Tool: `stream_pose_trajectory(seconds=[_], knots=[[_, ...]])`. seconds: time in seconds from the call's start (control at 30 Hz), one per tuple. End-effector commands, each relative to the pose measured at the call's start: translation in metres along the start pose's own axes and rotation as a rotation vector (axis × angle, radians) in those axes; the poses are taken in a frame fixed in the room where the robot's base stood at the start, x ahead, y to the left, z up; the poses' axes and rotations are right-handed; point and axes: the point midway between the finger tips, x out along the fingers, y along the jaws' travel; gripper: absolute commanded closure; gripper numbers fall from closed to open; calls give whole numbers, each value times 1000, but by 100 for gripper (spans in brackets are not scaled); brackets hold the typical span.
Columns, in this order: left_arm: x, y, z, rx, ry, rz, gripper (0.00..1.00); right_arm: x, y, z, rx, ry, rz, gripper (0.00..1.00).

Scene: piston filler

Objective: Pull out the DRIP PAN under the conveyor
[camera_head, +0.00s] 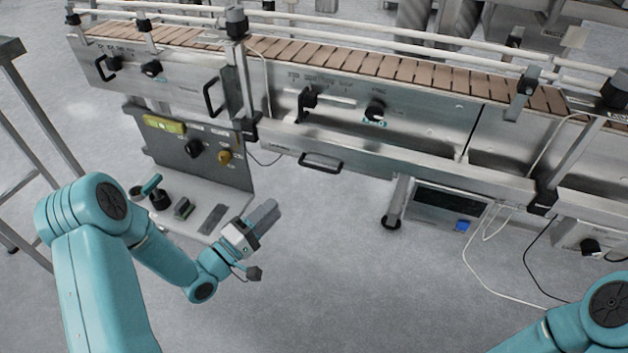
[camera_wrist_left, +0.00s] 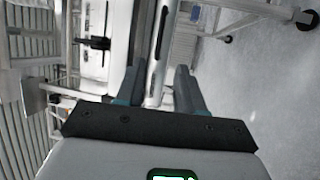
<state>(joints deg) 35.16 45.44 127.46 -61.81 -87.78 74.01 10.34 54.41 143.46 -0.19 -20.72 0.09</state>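The drip pan (camera_head: 405,180) is a long metal tray front low under the conveyor (camera_head: 395,68), with a dark-rimmed pull handle (camera_head: 320,162) near its left end. It looks pushed in. My left gripper (camera_head: 268,212) is in front of and below that handle, left of it in the picture and apart from it. In the left wrist view the two fingers (camera_wrist_left: 158,88) stand apart with nothing gripped. A bright metal strip with a dark elongated piece, seemingly the pan and its handle (camera_wrist_left: 162,32), shows beyond the gap. My right gripper is out of the head view.
A control panel (camera_head: 190,150) with knobs stands left of the pan, above a pale shelf (camera_head: 190,212). A boxed display (camera_head: 440,205) with a blue button and loose cables (camera_head: 490,268) are at the right.

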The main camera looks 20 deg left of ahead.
Motion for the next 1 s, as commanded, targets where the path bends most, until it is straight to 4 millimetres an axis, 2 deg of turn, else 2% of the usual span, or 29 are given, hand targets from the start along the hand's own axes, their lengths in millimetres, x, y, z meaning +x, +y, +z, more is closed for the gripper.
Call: stream_pose_trajectory(seconds=[0.4,0.6,0.8,1.0], knots=[[95,-1,-2,4,-5,2,63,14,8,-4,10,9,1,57],[134,-1,-2,3,-3,-1,63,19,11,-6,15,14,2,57],[152,0,-1,2,-1,-1,63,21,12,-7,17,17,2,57],[154,0,-1,1,0,-4,63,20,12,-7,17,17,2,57]])
